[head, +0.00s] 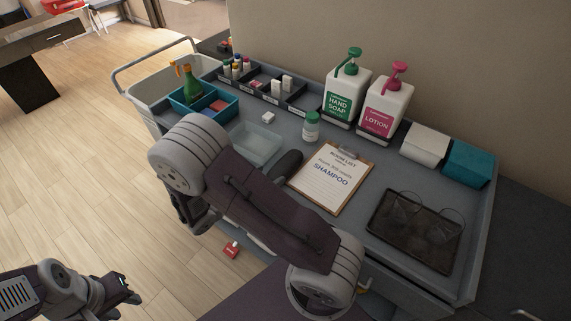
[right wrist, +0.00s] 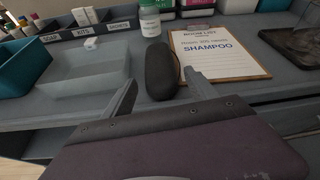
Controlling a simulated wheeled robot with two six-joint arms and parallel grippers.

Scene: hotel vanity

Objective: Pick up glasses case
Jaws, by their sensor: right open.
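The glasses case is a dark, rounded, elongated case (right wrist: 161,70) lying on the grey cart top, left of the clipboard. In the head view its far end (head: 289,162) shows, and my right arm hides the rest. My right gripper (right wrist: 160,79) is open in the right wrist view, with one finger on each side of the case's near end. Contact cannot be told. In the head view my right arm hides its fingertips. My left gripper (head: 128,290) is low at the left, away from the cart; its jaw opening is unclear.
A clipboard (head: 330,178) lies close right of the case. A white bottle (head: 311,127) stands behind it, and a clear tray (head: 250,146) lies left. A dark tray with eyeglasses (head: 414,233) is further right. Soap (head: 346,88) and lotion (head: 385,102) pumps stand at the back.

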